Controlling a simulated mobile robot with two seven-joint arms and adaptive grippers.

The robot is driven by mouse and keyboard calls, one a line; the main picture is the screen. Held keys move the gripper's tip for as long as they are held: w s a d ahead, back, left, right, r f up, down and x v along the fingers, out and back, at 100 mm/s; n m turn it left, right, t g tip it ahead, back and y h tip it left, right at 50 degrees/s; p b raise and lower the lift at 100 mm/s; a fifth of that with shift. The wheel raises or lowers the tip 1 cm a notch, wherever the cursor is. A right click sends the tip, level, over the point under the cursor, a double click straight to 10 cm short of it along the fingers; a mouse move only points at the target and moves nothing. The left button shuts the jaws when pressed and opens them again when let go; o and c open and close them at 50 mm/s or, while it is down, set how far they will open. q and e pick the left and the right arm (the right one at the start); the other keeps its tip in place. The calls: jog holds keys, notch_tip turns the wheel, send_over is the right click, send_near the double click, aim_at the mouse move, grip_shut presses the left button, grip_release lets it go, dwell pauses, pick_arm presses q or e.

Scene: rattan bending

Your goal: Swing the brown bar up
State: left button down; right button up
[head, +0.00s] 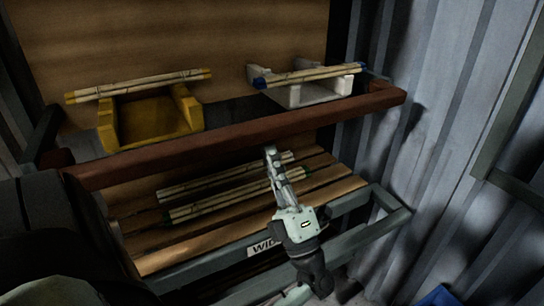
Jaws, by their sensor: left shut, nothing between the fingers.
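The brown bar (235,137) runs across the front of the rack, between the upper shelf and the lower slatted shelf, its right end higher in the picture. My left gripper (270,152) is shut and empty. Its fingertips point up toward the bar and lie just under its lower edge in the head view. I cannot tell whether they touch it. My right gripper is not in view.
A yellow holder (150,118) and a white holder (315,93) carry rattan poles on the upper shelf. More poles (230,195) lie on the lower slats. A grey-green rail (350,203) crosses the front below. A corrugated wall (440,130) stands at right.

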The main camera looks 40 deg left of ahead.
aim_at(275, 134)
pick_arm(q)
jog(key=shift+w+a+r+p, duration=0.15)
jog(key=shift+a+r+p, duration=0.3)
jog(key=shift+r, duration=0.3)
jog(key=shift+w+a+r+p, duration=0.1)
jog(key=shift+a+r+p, duration=0.1)
jog(key=shift+r+p, duration=0.45)
jog(key=shift+r, duration=0.15)
jog(key=shift+s+d+r+p, duration=0.1)
jog(key=shift+d+r+p, duration=0.15)
jog(key=shift+r, duration=0.15)
jog(key=shift+s+d+r+p, duration=0.1)
jog(key=shift+r+p, duration=0.1)
jog(key=shift+r, duration=0.35)
jog(key=shift+d+r, duration=0.25)
jog(key=shift+r, duration=0.55)
